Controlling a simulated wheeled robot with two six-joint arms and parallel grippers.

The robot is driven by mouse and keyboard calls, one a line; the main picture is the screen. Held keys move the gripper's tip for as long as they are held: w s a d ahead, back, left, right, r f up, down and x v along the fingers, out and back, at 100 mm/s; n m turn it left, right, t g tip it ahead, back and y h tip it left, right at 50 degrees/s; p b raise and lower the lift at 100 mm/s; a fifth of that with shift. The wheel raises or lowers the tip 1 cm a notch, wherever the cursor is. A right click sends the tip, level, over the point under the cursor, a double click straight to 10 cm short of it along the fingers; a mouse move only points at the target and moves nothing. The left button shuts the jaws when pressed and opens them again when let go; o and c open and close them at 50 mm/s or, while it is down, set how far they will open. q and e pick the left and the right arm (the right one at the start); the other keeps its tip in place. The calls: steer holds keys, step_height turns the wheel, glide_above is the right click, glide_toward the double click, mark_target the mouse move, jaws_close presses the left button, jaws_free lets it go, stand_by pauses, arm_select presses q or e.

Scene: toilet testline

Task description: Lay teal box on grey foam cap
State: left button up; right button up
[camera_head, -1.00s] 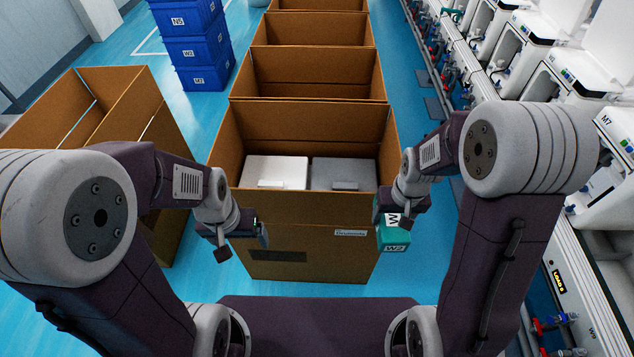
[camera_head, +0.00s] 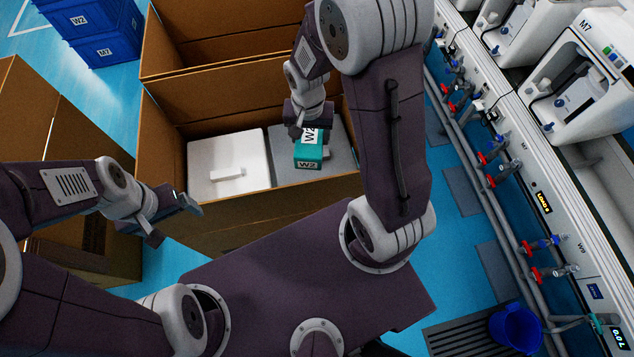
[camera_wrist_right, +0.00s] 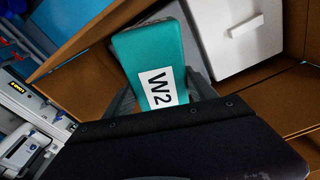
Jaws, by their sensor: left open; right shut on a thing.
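The teal box (camera_head: 309,154) with white W2 labels is held in my right gripper (camera_head: 309,133), over the grey foam cap (camera_head: 257,185) inside the open cardboard box (camera_head: 160,130). In the right wrist view the teal box (camera_wrist_right: 148,52) sits between the two fingers (camera_wrist_right: 160,98). The grey cap (camera_wrist_right: 201,40) shows beside it, partly hidden. I cannot tell whether the teal box touches the cap. A white foam cap (camera_head: 228,160) with a small raised handle lies to the left in the same carton. My left gripper (camera_head: 172,222) is open and empty, outside the carton's front left.
Another open carton (camera_head: 205,40) stands behind, and one (camera_head: 30,120) stands at the left. Blue bins (camera_head: 95,35) are at the upper left. A test bench (camera_head: 540,190) with taps runs along the right. A blue bucket (camera_head: 515,328) stands at the lower right.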

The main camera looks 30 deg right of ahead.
steer(key=f+m, duration=0.1)
steer(key=f+m+b, duration=0.2)
steer(key=shift+s+d+f+m, duration=0.2)
steer(key=shift+s+d+m, duration=0.05)
steer(key=shift+d+m, duration=0.15)
steer(key=d+f+m+b, duration=0.1)
steer(key=f+m+b, duration=0.2)
steer(key=f, duration=0.4)
steer(key=d+f+m+b, duration=0.1)
steer(key=f+m+b, duration=0.3)
steer(key=f+b, duration=0.2)
steer(key=f+m+g+h+b, duration=0.1)
steer(key=f+m+b, duration=0.2)
steer(key=f, duration=0.6)
steer(key=shift+w+d+f+m+b, duration=0.15)
steer(key=shift+d+m+b, duration=0.25)
steer(key=shift+b, duration=0.4)
step_height(320, 180, down, 3)
steer(key=shift+f+b, duration=0.1)
steer(key=shift+b, duration=0.35)
steer(key=shift+f, duration=0.25)
